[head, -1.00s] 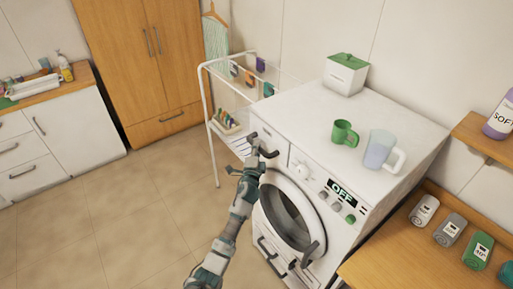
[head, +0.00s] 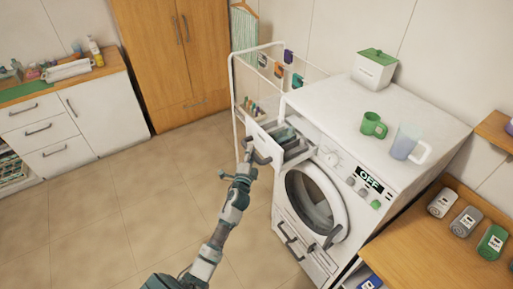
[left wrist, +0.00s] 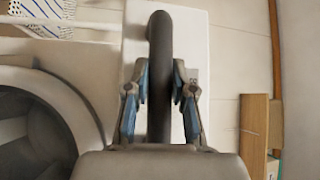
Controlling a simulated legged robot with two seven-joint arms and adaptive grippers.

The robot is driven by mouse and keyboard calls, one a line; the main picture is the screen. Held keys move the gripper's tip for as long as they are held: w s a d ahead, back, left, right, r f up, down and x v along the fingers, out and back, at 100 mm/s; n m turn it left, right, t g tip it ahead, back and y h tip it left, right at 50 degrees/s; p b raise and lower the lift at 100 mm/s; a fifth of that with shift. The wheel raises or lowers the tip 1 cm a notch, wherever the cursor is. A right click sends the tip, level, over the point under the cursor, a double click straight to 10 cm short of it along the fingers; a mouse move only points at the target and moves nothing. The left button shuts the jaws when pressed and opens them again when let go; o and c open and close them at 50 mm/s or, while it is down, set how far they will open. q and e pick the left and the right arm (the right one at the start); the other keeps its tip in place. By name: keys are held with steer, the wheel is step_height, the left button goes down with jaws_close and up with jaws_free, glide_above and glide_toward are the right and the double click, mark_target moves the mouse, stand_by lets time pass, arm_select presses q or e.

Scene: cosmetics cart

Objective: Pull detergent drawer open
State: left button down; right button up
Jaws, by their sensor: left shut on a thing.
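The detergent drawer (head: 290,146) at the top left of the white washing machine (head: 318,262) stands pulled out, and its inner compartments show from above. My left gripper (head: 250,160) is at the drawer front. In the left wrist view, my left gripper (left wrist: 160,90) is shut on the dark curved drawer handle (left wrist: 160,45), with a finger on each side of it. The white drawer front (left wrist: 190,35) shows behind the handle. The display on the machine reads OFF. My right gripper is not in view.
The round washer door (head: 315,197) is just right of my left arm. A drying rack (head: 238,95) stands behind the drawer. The floor at left is clear.

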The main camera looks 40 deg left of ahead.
arm_select(q)
steer(key=shift+s+d+f, duration=0.1)
steer(key=shift+s+f, duration=0.2)
steer(key=shift+f, duration=0.05)
steer(key=shift+s+a, duration=0.25)
steer(key=shift+s, duration=0.1)
steer(key=c, duration=1)
jaws_free()
steer(key=v, duration=1.1)
steer(key=shift+s+d, duration=0.3)
steer(key=shift+s, duration=0.05)
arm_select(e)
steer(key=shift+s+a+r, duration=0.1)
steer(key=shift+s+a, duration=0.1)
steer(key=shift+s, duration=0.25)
